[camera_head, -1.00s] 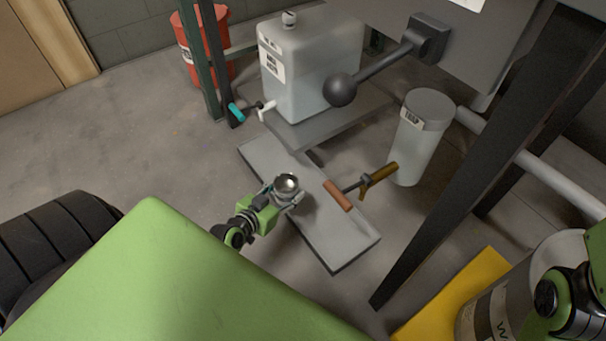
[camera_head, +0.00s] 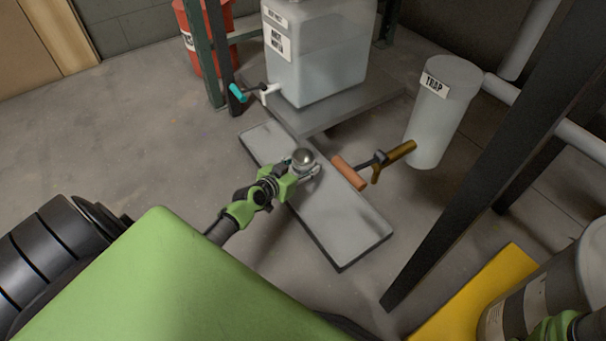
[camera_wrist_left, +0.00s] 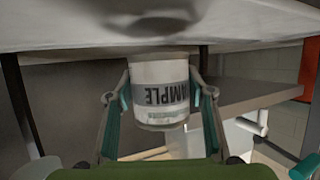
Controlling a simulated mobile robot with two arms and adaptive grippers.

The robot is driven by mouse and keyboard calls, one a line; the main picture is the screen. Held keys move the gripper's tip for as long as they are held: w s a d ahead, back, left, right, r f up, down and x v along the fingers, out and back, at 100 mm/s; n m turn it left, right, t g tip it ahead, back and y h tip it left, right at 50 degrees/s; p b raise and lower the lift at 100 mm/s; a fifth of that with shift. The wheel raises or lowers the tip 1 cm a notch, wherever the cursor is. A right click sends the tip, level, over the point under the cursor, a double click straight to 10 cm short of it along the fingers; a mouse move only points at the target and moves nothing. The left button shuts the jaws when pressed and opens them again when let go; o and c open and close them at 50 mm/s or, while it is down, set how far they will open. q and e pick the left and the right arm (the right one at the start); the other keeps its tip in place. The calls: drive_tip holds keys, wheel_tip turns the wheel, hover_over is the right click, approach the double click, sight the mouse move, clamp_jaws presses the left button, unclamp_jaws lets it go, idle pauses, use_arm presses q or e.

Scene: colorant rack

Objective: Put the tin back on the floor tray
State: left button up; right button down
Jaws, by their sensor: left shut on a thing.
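The tin (camera_head: 303,157) is a small metal can with a shiny round top in the head view. In the left wrist view the tin (camera_wrist_left: 160,92) shows a white side and a dark label that reads upside down. My left gripper (camera_head: 302,169) is shut on the tin, with a finger on each side of it. The tin is over the floor tray (camera_head: 345,225), a long grey slab, near its middle. In the left wrist view the tray (camera_wrist_left: 60,25) fills the top, close to the tin's base. I cannot tell whether they touch.
An orange-handled valve (camera_head: 349,173) sticks out beside the tin from the TRAP cylinder (camera_head: 437,120). A dark post (camera_head: 450,195) rises at right. The tray's near part is bare.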

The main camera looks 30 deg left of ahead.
sight(303, 172)
use_arm(q)
drive_tip(key=shift+w+f+b, duration=0.2)
drive_tip(key=shift+f+b, duration=1.3)
drive_tip(key=shift+f, duration=0.35)
drive_tip(key=shift+f, duration=0.1)
drive_tip(key=o, duration=1.2)
